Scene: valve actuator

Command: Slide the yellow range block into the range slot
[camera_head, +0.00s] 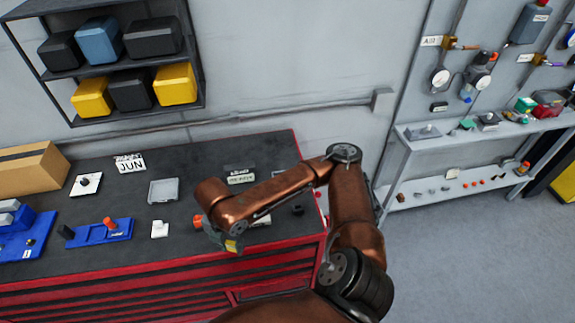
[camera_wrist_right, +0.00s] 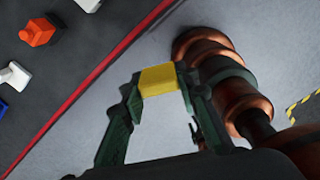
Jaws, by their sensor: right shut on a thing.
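The yellow range block (camera_wrist_right: 160,80) is held between the two fingertips of my right gripper (camera_wrist_right: 158,86) in the right wrist view. In the head view my right gripper (camera_head: 230,241) is over the front part of the dark workbench top (camera_head: 140,200), and a small bit of the yellow block shows at its tip. The block appears clear of the bench. A blue holder (camera_head: 100,233) with an orange knob and a dark knob stands on the bench to the left. I cannot tell which part is the range slot. My left gripper is out of view.
An orange piece (camera_wrist_right: 38,32) and a white piece (camera_wrist_right: 15,76) stand on the bench near the gripper. A larger blue fixture (camera_head: 25,240), a grey tray (camera_head: 163,191) and a cardboard box (camera_head: 32,168) are on the bench. The red front edge (camera_wrist_right: 90,80) borders open floor.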

